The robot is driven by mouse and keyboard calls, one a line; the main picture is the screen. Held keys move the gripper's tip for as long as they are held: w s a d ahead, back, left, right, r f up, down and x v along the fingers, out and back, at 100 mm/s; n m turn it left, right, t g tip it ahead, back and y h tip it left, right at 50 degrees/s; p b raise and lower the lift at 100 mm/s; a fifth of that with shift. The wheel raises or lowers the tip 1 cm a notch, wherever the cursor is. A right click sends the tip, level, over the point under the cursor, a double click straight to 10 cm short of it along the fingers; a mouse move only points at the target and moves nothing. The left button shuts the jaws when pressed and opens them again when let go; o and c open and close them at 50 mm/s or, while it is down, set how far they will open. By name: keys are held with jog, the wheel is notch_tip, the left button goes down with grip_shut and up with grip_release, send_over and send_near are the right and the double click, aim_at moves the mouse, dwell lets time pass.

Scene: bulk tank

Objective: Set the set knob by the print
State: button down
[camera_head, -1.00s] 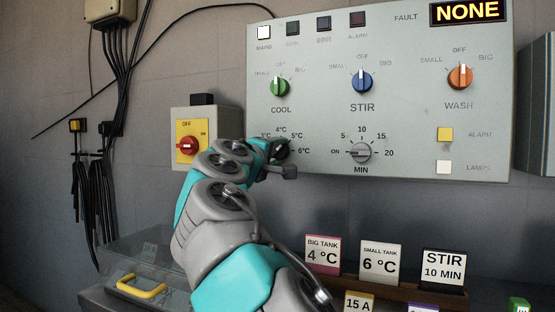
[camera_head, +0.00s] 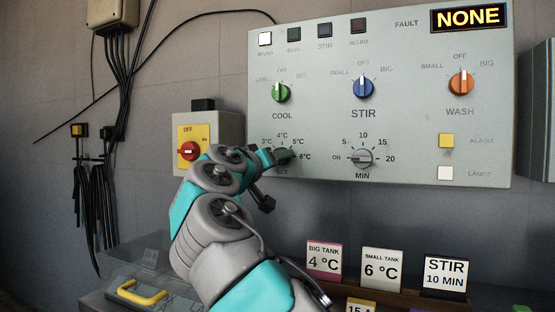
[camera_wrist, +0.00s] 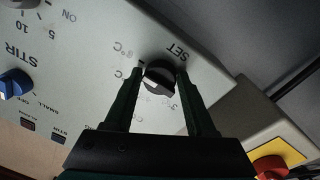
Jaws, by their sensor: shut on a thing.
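The dark set knob (camera_wrist: 160,77) sits on the grey panel between my fingers in the wrist view. My gripper (camera_wrist: 162,92) is shut on it, with one finger on each side. The knob's white mark faces lower left in the wrist view; I cannot tell exactly which number it meets. In the head view my gripper (camera_head: 280,156) covers most of the knob; the scale around it shows 3 to 6 °C. Printed cards stand below the panel: a big tank card (camera_head: 324,262) reading 4 °C, a small tank card (camera_head: 382,269) reading 6 °C, and a stir card (camera_head: 445,277) reading 10 MIN.
The green cool knob (camera_head: 281,93) is just above my gripper. The grey minute knob (camera_head: 360,157) is to its right. A red switch (camera_head: 189,151) on a yellow plate is close on the left. The fault display (camera_head: 468,18) reads NONE.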

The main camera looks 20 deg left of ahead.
jog(key=shift+a+f+m, duration=0.1)
jog(key=shift+m, duration=0.4)
jog(key=shift+c, duration=1.4)
grip_release()
jog(key=s+a+b, duration=0.1)
jog(key=s+b, duration=0.1)
jog(key=s, duration=0.5)
jog(key=shift+s+f, duration=0.2)
jog(key=shift+s, duration=0.15)
